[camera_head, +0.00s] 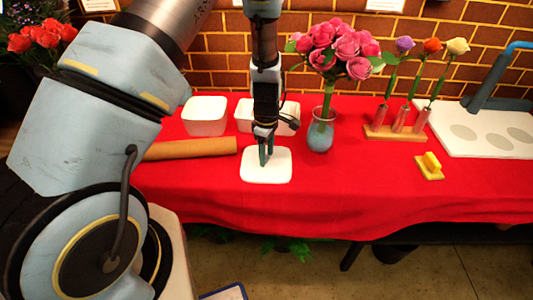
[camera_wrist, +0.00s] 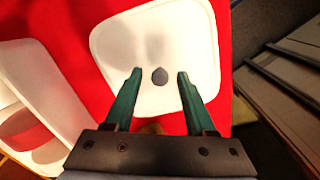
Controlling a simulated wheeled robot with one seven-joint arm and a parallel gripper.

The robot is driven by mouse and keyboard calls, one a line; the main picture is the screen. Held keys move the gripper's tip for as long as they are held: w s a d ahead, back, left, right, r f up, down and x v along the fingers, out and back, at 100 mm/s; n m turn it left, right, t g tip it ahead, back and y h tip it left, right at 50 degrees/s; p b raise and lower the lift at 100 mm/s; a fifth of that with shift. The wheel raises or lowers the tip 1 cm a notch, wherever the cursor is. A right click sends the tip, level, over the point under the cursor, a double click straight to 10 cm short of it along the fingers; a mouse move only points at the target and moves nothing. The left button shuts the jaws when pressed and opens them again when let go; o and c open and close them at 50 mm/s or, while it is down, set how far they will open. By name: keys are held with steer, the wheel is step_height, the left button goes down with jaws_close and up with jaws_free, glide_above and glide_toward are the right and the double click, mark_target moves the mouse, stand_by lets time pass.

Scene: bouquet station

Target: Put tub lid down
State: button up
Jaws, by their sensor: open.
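The tub lid (camera_head: 280,175) is a white rounded square lying flat on the red cloth near the table's front, in the head view. In the wrist view the lid (camera_wrist: 190,35) fills the upper middle, with a small grey knob (camera_wrist: 160,76) on it. My gripper (camera_head: 265,160) is over the lid, pointing down. Its two green fingers are apart in the wrist view (camera_wrist: 158,75), one on each side of the knob and clear of it. A white tub (camera_head: 205,117) stands at the back left, and another white tub (camera_head: 288,118) stands behind my gripper, partly hidden by it.
A brown paper roll (camera_head: 190,148) lies left of the lid. A vase (camera_head: 320,135) with pink roses stands close to its right. Farther right are a wooden rack (camera_head: 393,133) with single roses, a yellow block (camera_head: 431,162) and a white board (camera_head: 480,140). Red cloth (camera_head: 360,190) right of the lid is clear.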

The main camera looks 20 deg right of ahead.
mark_target(267, 156)
steer(key=shift+r, duration=0.1)
step_height(267, 156, up, 12)
steer(key=b, duration=0.3)
steer(key=w+a+r+m, duration=0.1)
steer(key=a+r+m, duration=0.15)
steer(key=a, duration=0.45)
steer(key=w+a+r+m, duration=0.1)
steer(key=a+r, duration=0.2)
steer(key=a, duration=0.5)
steer(key=s+a+r+m, duration=0.1)
steer(key=s+a+m, duration=0.2)
steer(key=a, duration=0.4)
steer(key=s+a+r+m+t, duration=0.1)
steer(key=s+a+r+m, duration=0.1)
steer(key=a, duration=0.6)
steer(key=shift+s+m+t, duration=0.3)
steer(key=shift+s+m, duration=0.2)
steer(key=shift+m, duration=0.05)
steer(key=shift+a, duration=0.1)
